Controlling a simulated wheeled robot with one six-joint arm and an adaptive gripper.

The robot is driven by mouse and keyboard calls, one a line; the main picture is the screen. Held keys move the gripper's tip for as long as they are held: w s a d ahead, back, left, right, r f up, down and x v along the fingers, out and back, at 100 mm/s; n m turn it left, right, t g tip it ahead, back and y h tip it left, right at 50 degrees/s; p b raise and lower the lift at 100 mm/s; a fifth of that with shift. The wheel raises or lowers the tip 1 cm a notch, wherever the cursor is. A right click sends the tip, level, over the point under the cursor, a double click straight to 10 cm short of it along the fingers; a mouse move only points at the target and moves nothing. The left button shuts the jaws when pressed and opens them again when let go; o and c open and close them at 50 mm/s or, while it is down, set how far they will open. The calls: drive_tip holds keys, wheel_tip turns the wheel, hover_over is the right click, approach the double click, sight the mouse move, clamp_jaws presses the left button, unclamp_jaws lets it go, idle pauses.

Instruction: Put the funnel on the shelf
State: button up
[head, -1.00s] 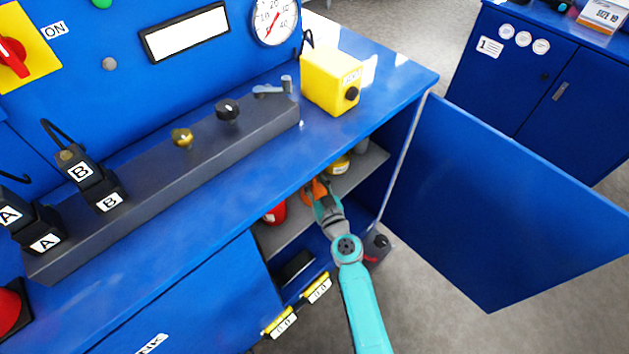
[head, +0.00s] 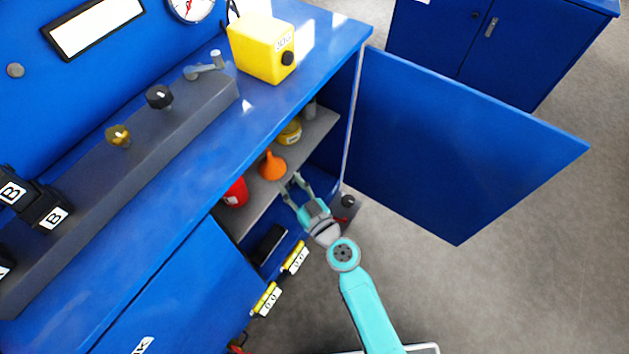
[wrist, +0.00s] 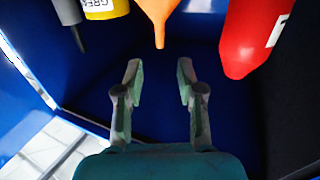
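The orange funnel (head: 272,166) stands on the grey shelf (head: 262,196) inside the open blue cabinet, between a red container and a yellow one. In the wrist view the funnel (wrist: 158,18) is at the top centre, its spout toward my fingers, with a gap between. My gripper (head: 290,186) is open and empty, just in front of the shelf and apart from the funnel. Its two spread fingers also show in the wrist view (wrist: 159,80).
A red container (head: 236,192) and a yellow grease container (head: 290,132) flank the funnel. The open cabinet door (head: 460,145) stands to the right of my arm. A dark box (head: 268,240) lies in the lower compartment. Open floor lies at the lower right.

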drive_tip(key=s+d+f+m+h, duration=0.2)
drive_tip(key=s+d+h, duration=0.1)
drive_tip(key=s+d, duration=0.65)
drive_tip(key=s+d+f+m+h, duration=0.25)
drive_tip(key=s+d, duration=0.35)
drive_tip(key=s, duration=0.6)
drive_tip(key=s+d+r+h, duration=0.1)
drive_tip(key=s+d+r, duration=0.1)
drive_tip(key=s+r, duration=0.5)
drive_tip(key=s+d+r+m+h, duration=0.1)
drive_tip(key=s+d+r+h, duration=0.1)
drive_tip(key=s+r, duration=0.5)
drive_tip(key=s+d, duration=0.1)
drive_tip(key=s, duration=0.3)
drive_tip(key=shift+g, duration=0.4)
drive_tip(key=shift+d+r+m+h, duration=0.1)
drive_tip(key=shift+d+m+h, duration=0.1)
drive_tip(key=shift+m+h, duration=0.05)
